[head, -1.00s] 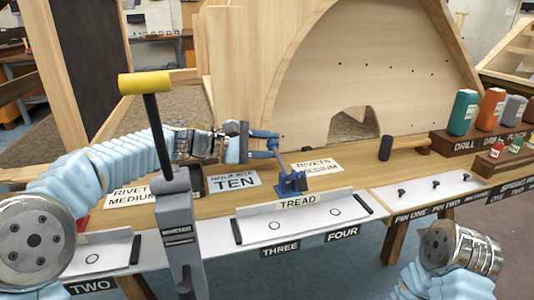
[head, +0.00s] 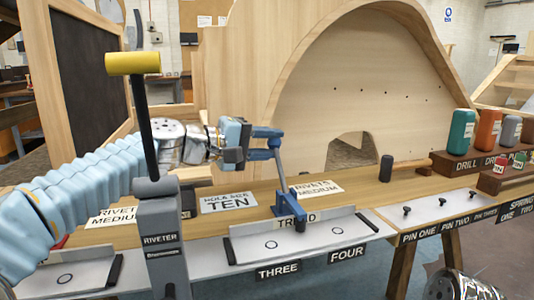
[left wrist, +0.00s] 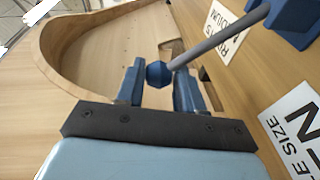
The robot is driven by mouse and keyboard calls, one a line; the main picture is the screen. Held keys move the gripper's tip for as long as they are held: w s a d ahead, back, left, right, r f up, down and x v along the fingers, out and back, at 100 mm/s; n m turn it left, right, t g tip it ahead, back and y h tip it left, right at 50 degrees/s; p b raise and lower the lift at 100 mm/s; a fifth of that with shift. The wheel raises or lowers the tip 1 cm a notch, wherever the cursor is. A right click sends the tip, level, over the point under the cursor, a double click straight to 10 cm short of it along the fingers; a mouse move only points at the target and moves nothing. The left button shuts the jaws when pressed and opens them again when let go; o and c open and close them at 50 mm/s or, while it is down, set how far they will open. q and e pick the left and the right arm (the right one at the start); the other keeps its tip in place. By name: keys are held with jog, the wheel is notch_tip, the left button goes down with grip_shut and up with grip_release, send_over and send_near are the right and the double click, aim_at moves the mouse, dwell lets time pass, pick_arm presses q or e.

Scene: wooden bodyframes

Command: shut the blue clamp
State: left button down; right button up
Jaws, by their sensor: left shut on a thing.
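The blue clamp (head: 290,207) stands on the bench behind the TREAD plate, its blue base low and its grey lever rising steeply, leaning slightly left. My left gripper (head: 266,141) is at the lever's top end. In the left wrist view, the gripper's fingers (left wrist: 158,86) are on either side of the lever's blue knob (left wrist: 157,74), shut on it. The grey lever (left wrist: 222,36) runs from the knob to the upper right, towards the clamp's base. My right gripper is out of view; only part of that arm shows at the lower right.
A riveter (head: 158,235) with a yellow handle stands in front of my left arm. A large wooden arched panel (head: 310,80) rises behind the bench. A mallet (head: 387,168) and several bottles are at the right. The bench between clamp and mallet is mostly clear.

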pick_arm(q)
jog(key=shift+s+d, duration=0.1)
jog(key=shift+s, duration=0.05)
jog(key=c, duration=0.8)
grip_release()
jog(key=shift+s+a, duration=0.1)
jog(key=shift+a, duration=0.3)
jog(key=v, duration=1.3)
jog(key=shift+s+r+b, duration=0.1)
jog(key=shift+b, duration=0.25)
